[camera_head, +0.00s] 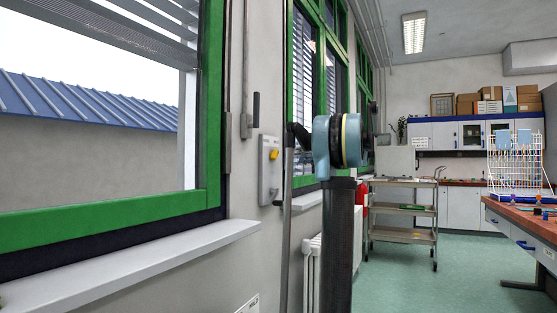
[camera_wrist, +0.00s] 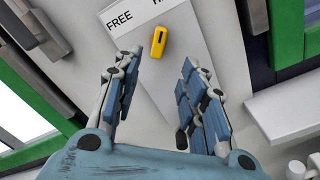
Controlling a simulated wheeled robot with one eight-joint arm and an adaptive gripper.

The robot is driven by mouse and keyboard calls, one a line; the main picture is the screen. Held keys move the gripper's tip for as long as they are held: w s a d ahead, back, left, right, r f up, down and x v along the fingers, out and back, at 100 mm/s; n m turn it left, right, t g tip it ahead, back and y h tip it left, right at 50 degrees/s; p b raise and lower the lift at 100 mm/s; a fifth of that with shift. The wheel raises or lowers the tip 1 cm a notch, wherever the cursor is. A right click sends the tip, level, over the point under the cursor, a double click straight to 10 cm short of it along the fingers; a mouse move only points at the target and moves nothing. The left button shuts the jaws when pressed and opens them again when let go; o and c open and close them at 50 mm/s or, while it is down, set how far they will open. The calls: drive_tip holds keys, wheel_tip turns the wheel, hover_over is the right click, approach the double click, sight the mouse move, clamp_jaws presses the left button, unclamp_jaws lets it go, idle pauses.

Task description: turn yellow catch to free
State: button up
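The yellow catch (camera_wrist: 158,42) is a small elongated knob with a dark slot, on a light grey plate (camera_wrist: 185,32). In the wrist view it stands nearly upright, tilted slightly right. The printed word FREE lies to its upper left; a second word is cut off at the top edge. My gripper (camera_wrist: 162,60) is open, its blue-padded fingers spread on both sides below the catch, with nothing between them. No contact with the catch shows. In the head view the catch (camera_head: 274,155) sits on the wall plate (camera_head: 266,178), left of my arm; my fingers are not clear there.
A green-framed window (camera_head: 212,100) and white sill (camera_head: 130,262) lie left of the plate. A dark vertical handle (camera_head: 256,108) is above it. A radiator (camera_head: 313,262) and shelf trolley (camera_head: 403,210) stand beyond. A tiled bench (camera_head: 520,215) is at right, with open floor between.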

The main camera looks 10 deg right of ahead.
sight(277, 155)
drive_tip(key=x, duration=1.2)
drive_tip(key=shift+w+a, duration=0.1)
drive_tip(key=shift+a, duration=0.2)
clamp_jaws()
